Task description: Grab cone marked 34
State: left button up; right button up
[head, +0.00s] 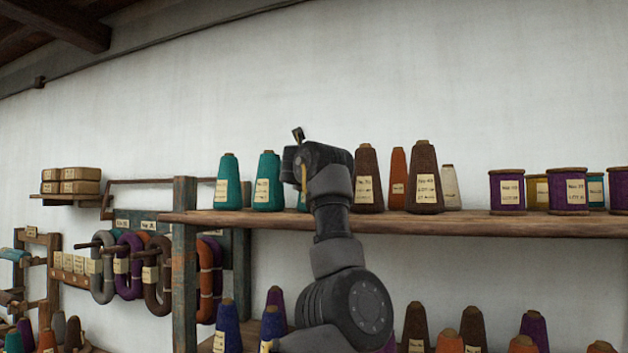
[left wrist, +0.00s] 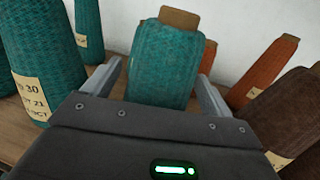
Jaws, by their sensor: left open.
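My left gripper (head: 297,158) is raised at the upper shelf, in front of the cones. In the left wrist view its two fingers (left wrist: 160,80) are open, one on each side of a teal cone (left wrist: 163,62) with a brown tip. Whether they touch it I cannot tell, and no label shows on its visible side. In the head view my arm hides most of a teal cone (head: 303,197) there. Left of the gripper, another teal cone (left wrist: 45,62) carries a label that seems to read 30. I cannot make out a 34 on any label. My right gripper is not in view.
The upper shelf (head: 480,226) also holds brown cones (head: 367,180), an orange cone (head: 397,180), a white cone (head: 451,188) and purple spools (head: 568,191). An orange cone (left wrist: 265,72) stands close right of the fingers. More cones stand below. Yarn skeins (head: 130,265) hang at left.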

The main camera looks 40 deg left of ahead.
pick_arm(q)
jog(key=shift+s+d+r, duration=0.1)
jog(key=shift+s, duration=0.1)
jog(key=shift+c, duration=1.8)
jog(key=c, duration=0.8)
jog(key=shift+c, duration=0.2)
